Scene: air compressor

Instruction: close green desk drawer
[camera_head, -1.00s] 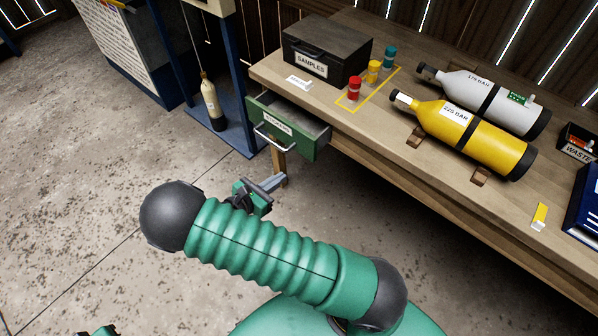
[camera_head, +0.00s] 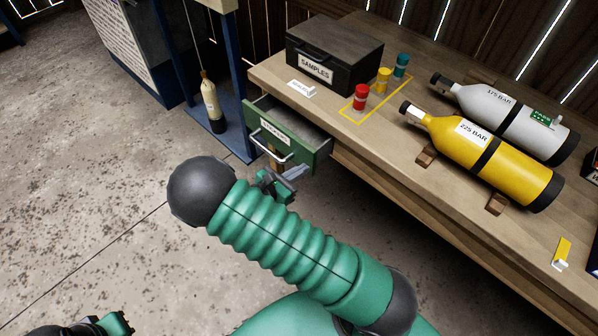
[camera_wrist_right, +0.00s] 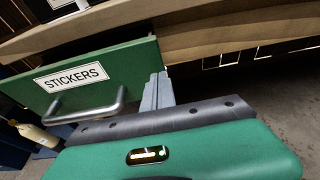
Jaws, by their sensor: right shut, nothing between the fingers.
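The green desk drawer (camera_head: 303,150) is pulled out from under the left end of the wooden desk, showing its inside. Its front has a label and a metal handle (camera_head: 268,146). In the right wrist view the drawer front (camera_wrist_right: 125,64) reads "STICKERS", with the handle (camera_wrist_right: 95,112) below the label. My right gripper (camera_head: 294,172) is shut and empty just in front of the drawer, near its right end. In the wrist view its fingers (camera_wrist_right: 157,90) point at the front's right edge, right of the handle; I cannot tell whether they touch. Part of my left gripper (camera_head: 105,326) shows at the bottom left.
On the desk (camera_head: 380,150) stand a black samples box (camera_head: 335,55), a red-capped jar (camera_head: 361,97) among small jars, and yellow (camera_head: 480,155) and grey (camera_head: 510,115) cylinders. A blue frame (camera_head: 175,75) stands left of the drawer. The floor in front is clear.

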